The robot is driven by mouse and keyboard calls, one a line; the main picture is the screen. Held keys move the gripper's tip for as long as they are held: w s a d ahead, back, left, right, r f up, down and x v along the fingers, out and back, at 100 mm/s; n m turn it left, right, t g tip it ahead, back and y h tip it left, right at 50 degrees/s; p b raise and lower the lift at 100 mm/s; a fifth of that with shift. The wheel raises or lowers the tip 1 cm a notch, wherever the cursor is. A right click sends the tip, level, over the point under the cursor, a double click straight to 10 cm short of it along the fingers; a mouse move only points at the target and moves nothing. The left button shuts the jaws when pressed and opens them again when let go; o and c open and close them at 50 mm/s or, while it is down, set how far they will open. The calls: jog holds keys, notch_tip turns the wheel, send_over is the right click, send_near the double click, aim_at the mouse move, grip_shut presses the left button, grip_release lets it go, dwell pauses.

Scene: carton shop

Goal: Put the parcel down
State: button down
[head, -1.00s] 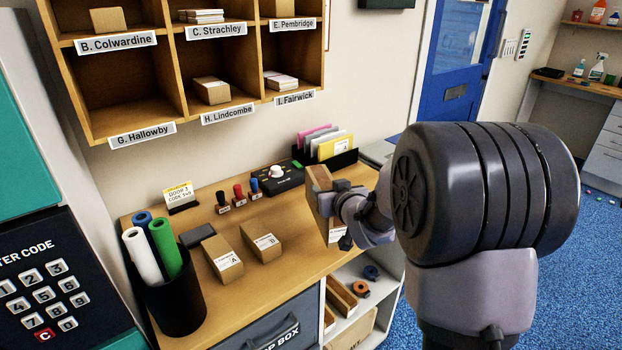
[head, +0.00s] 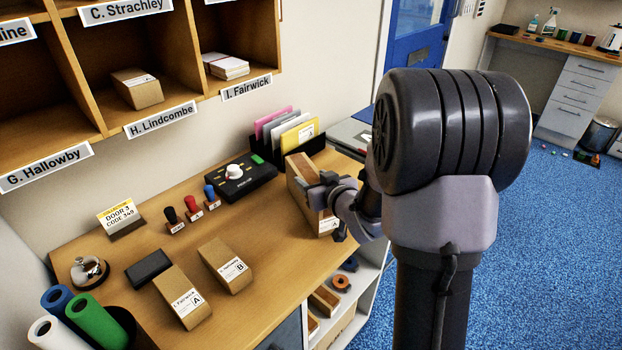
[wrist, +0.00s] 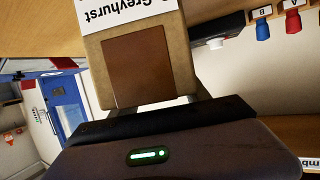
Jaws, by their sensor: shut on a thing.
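The held parcel is a brown box (head: 299,190) with a white label. It is above or on the right end of the counter, in front of the card rack; I cannot tell whether its bottom touches the wood. My gripper (head: 321,190) is shut on it from the right. In the wrist view the parcel (wrist: 138,68) fills the top middle, its label partly reading "Greyhurst", with my gripper (wrist: 150,106) against it. The finger pads are mostly hidden.
On the counter (head: 230,310) lie parcel A (head: 182,296) and parcel B (head: 226,265). Stamps (head: 192,208), a black device (head: 234,181) and the card rack (head: 290,140) stand behind. Pigeonholes (head: 140,122) hang above. Bare wood lies between parcel B and the held parcel.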

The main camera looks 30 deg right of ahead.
jog(key=shift+w+f, duration=0.1)
jog(key=c, duration=0.5)
grip_release()
